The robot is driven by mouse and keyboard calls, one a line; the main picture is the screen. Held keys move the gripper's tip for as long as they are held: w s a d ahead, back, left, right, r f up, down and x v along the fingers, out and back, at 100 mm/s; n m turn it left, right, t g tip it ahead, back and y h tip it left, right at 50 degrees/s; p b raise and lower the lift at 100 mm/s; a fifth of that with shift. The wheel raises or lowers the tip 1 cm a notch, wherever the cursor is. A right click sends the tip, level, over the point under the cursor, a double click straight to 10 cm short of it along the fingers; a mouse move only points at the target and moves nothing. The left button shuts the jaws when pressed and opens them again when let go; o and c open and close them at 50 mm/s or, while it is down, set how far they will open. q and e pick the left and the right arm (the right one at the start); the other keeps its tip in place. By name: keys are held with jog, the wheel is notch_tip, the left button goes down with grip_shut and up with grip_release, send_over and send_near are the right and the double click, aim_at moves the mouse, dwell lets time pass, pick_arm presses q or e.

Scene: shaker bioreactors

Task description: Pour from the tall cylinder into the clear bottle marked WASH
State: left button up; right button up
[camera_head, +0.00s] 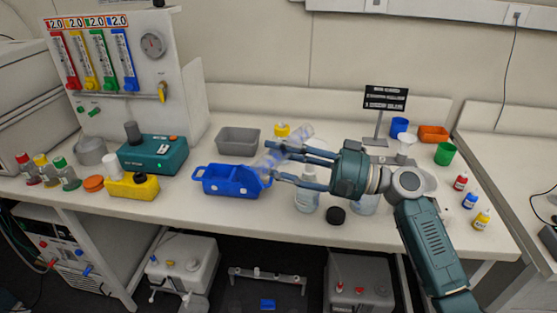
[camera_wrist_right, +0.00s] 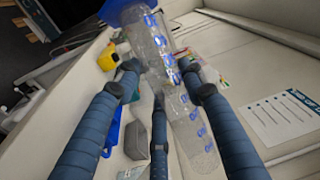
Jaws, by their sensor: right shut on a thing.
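My right gripper (camera_head: 272,160) is shut on the tall clear cylinder (camera_head: 303,131), which has blue markings. The cylinder is strongly tilted, held above the bench. In the right wrist view the cylinder (camera_wrist_right: 155,45) lies between the fingers (camera_wrist_right: 160,70), with a blue part (camera_wrist_right: 120,10) at its upper end. A clear bottle (camera_head: 306,202) stands upright on the bench below the gripper, its upper part partly hidden by the fingers. A second clear container (camera_head: 365,205) stands right of it, partly behind my arm. I cannot read a WASH mark on either. My left gripper is out of view.
A blue divided tray (camera_head: 212,187) and a grey bin (camera_head: 238,135) lie left of the gripper. A black cap (camera_head: 336,215) lies near the front edge. A sign stand (camera_head: 385,98) and small cups stand behind right. A teal device (camera_head: 152,153) is further left.

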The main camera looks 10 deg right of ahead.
jog(key=shift+d+f+n+g+h+b, duration=0.1)
jog(key=shift+f+n+g+h+b, duration=0.25)
jog(key=shift+f+n+b, duration=0.8)
jog(key=shift+r, duration=0.25)
jog(key=shift+r, duration=0.15)
